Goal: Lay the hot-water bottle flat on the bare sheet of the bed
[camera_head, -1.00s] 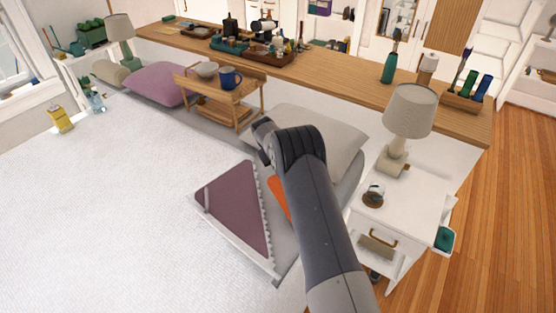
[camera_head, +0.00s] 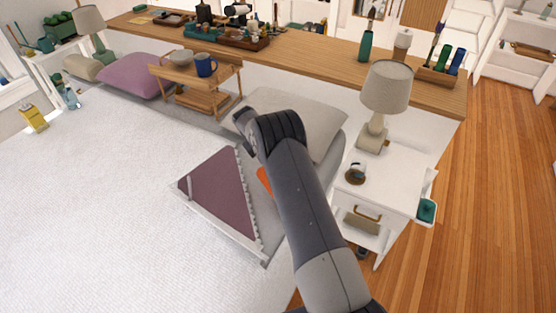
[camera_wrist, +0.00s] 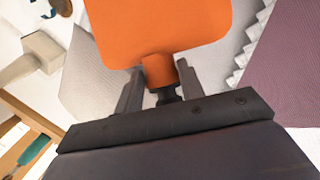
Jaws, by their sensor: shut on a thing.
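The orange hot-water bottle (camera_wrist: 158,22) is held by its neck between the two dark fingers of my gripper (camera_wrist: 158,88) in the wrist view. In the head view only a small orange part of the bottle (camera_head: 264,180) shows beside my arm, which hides the gripper. The bed (camera_head: 90,210) has a white textured cover. One corner is folded back, showing a purple triangle (camera_head: 220,190) with a scalloped edge. A strip of bare grey sheet (camera_head: 267,222) lies between this fold and my arm. I cannot tell whether the bottle touches the bed.
A pale pillow (camera_head: 312,122) lies behind my arm, and a purple pillow (camera_head: 135,76) lies farther left. A wooden tray stand (camera_head: 205,98) with a bowl and blue mug stands between them. A white nightstand (camera_head: 385,190) with a lamp (camera_head: 385,88) is close to the right.

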